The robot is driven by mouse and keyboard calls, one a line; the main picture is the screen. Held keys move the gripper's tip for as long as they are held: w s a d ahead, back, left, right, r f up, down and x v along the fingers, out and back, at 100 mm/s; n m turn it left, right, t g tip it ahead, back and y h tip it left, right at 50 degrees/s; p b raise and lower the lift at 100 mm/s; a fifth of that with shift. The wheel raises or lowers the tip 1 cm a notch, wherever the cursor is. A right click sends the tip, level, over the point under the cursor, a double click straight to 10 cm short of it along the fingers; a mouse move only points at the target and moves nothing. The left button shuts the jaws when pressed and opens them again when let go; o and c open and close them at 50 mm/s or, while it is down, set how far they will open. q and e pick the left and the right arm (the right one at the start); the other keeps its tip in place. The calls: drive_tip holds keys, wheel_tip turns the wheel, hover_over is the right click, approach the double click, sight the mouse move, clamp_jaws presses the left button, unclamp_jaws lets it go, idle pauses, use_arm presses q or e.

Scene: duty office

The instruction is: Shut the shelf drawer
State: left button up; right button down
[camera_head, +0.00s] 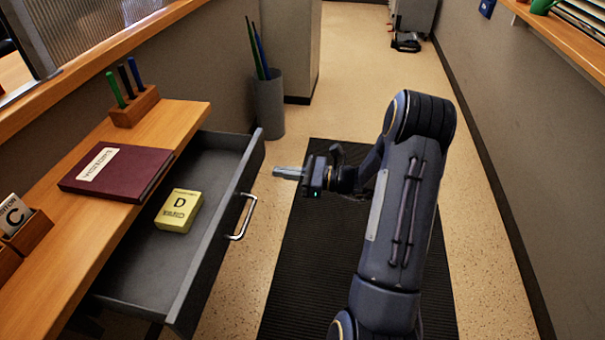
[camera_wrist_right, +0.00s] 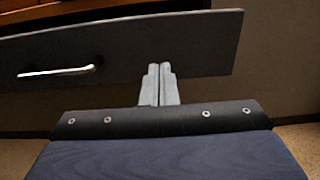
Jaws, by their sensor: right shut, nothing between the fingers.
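The shelf drawer (camera_head: 190,299) is grey and stands pulled out from under the wooden shelf in the head view. A yellow box marked D (camera_head: 179,211) lies inside it. Its front has a silver handle (camera_head: 244,219). My right gripper (camera_head: 276,172) is shut and empty, to the right of the drawer front's far end, with its fingertips pointing at it. In the right wrist view the shut fingers (camera_wrist_right: 159,84) overlap the lower part of the drawer front (camera_wrist_right: 205,48), with the handle (camera_wrist_right: 57,72) to their left. I cannot tell whether they touch. My left gripper is not in view.
The wooden shelf (camera_head: 92,225) carries a dark red book (camera_head: 115,172), a pen block (camera_head: 135,106) and card holders (camera_head: 24,233). A grey bin (camera_head: 269,105) with umbrellas stands beyond the drawer. A black mat (camera_head: 290,290) covers the floor between drawer and right wall.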

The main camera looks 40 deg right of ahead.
sight(200, 171)
drive_tip(key=x, duration=0.5)
drive_tip(key=shift+w+a, duration=0.1)
drive_tip(key=shift+a, duration=0.05)
drive_tip(key=b+x, duration=0.3)
drive_tip(key=x, duration=1.4)
drive_tip(key=shift+w+a+f, duration=0.1)
drive_tip(key=shift+w+a, duration=0.1)
drive_tip(key=shift+a, duration=0.1)
drive_tip(key=shift+w+a+b, duration=0.3)
drive_tip(key=shift+w+a, duration=0.05)
drive_tip(key=shift+w, duration=0.1)
drive_tip(key=shift+r, duration=0.3)
